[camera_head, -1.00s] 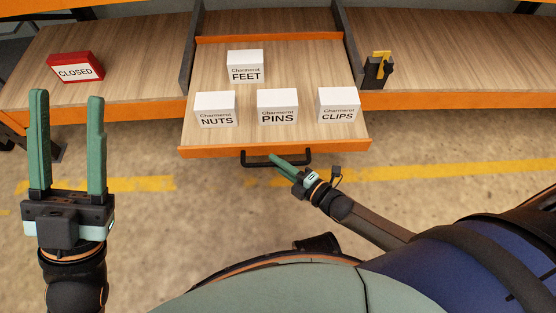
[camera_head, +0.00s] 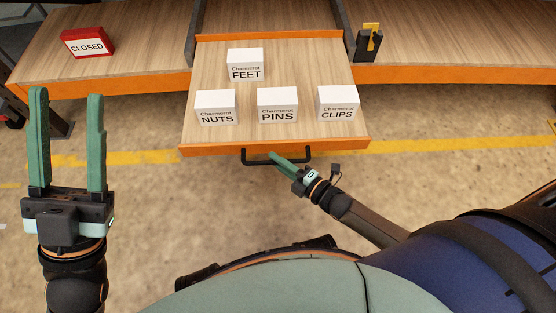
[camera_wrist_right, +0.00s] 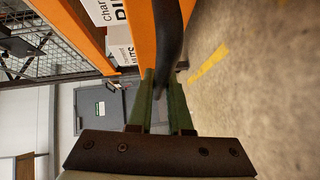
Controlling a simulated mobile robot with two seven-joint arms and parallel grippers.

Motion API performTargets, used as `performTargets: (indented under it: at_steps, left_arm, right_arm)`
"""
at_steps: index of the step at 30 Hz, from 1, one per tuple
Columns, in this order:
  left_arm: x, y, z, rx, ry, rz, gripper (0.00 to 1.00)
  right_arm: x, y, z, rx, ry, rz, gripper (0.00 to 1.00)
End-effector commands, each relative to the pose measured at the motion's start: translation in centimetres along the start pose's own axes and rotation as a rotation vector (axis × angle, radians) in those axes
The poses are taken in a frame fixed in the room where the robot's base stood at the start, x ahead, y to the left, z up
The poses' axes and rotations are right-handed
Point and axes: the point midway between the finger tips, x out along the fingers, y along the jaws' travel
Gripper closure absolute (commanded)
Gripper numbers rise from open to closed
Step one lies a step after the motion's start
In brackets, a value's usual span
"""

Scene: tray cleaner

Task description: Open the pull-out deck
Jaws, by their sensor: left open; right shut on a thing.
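The pull-out deck (camera_head: 200,138) is a wooden board with an orange front edge, and it sticks out toward me from the bench. A black bar handle (camera_head: 247,161) is on its front edge. My right gripper (camera_head: 276,157) is shut on the handle near its middle. In the right wrist view the dark handle (camera_wrist_right: 169,40) runs between the green fingers (camera_wrist_right: 163,100) beside the orange edge. My left gripper (camera_head: 67,98) is open and empty, at the left, in front of the bench.
White boxes lettered FEET (camera_head: 245,65), NUTS (camera_head: 216,106), PINS (camera_head: 277,105) and CLIPS (camera_head: 338,103) stand on the deck. A red CLOSED sign (camera_head: 87,43) and a black holder with a yellow item (camera_head: 369,43) stand on the bench (camera_head: 130,60). The floor in front is clear.

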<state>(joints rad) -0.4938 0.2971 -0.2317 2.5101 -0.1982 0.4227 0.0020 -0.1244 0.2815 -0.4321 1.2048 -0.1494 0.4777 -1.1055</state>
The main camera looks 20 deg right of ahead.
Motion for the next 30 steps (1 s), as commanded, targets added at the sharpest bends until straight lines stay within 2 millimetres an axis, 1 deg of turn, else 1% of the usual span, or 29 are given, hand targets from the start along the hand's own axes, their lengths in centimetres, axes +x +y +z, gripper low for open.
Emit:
performTargets:
  at_steps: [11, 12, 19, 26, 30]
  left_arm:
    - [-0.01, 0.01, 0.02, 0.001, -0.001, 0.001, 0.5]
    - [-0.01, 0.01, 0.03, 0.001, -0.001, 0.001, 0.5]
    - [-0.01, 0.03, 0.03, 0.0, -0.001, 0.001, 0.5]
    - [0.01, 0.03, 0.02, -0.001, -0.001, 0.001, 0.5]
    - [0.3, -0.07, -0.25, 0.002, -0.001, 0.002, 0.5]
  right_arm:
    - [-0.07, -0.09, 0.05, -0.001, -0.001, -0.002, 1.0]
    - [-0.06, -0.09, 0.05, -0.001, -0.001, -0.002, 0.78]
    - [-0.03, -0.04, 0.04, 0.0, -0.001, -0.001, 0.53]
    - [-0.04, 0.01, 0.03, 0.0, -0.001, 0.0, 0.53]
    - [-0.99, 0.05, 0.0, 0.0, -0.001, -0.002, 0.53]
